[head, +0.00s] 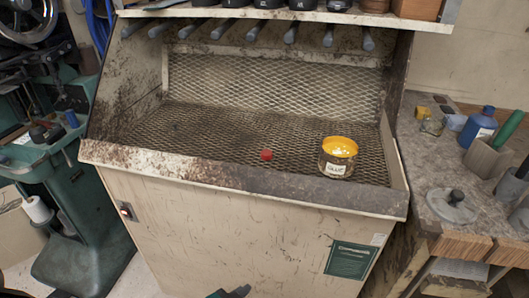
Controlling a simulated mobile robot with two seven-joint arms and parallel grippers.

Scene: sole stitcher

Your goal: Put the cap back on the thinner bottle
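My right gripper is not in view.
An open yellow glue tin (338,157) stands on the mesh, right of the red piece. A raised lip (240,180) runs along the bench front. The right worktop (440,180) holds a round lidded dish (452,204) and dark holders. The mesh's left half is clear.

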